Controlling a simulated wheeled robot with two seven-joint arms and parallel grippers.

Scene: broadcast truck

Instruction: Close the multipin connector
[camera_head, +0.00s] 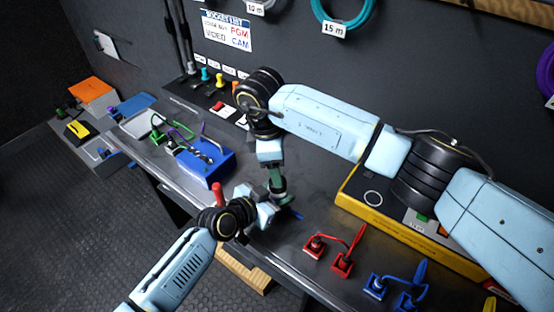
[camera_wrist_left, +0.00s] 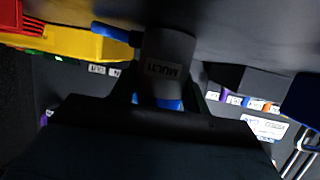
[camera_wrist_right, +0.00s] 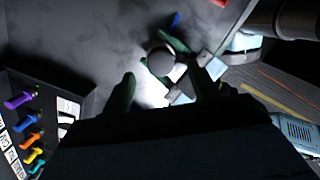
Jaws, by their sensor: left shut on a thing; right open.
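The multipin connector is a grey cylinder labelled MULTI (camera_wrist_left: 165,65), with a blue lever (camera_wrist_left: 112,33) sticking out to one side. In the head view the lever (camera_head: 297,215) shows near the bench, while the body is largely hidden by my grippers. My left gripper (camera_head: 268,208) comes in low from the side, shut on the connector's body. My right gripper (camera_head: 276,180) points down from above and is open. In the right wrist view its green fingers (camera_wrist_right: 165,88) stand either side of the connector's round end (camera_wrist_right: 161,60); contact cannot be told.
Red clamp-like parts (camera_head: 342,263) and blue ones (camera_head: 375,287) stand on the bench to the right. A yellow-edged case (camera_head: 350,203) is behind them. A blue box (camera_head: 218,165) with tools and an upright red piece (camera_head: 218,194) are to the left.

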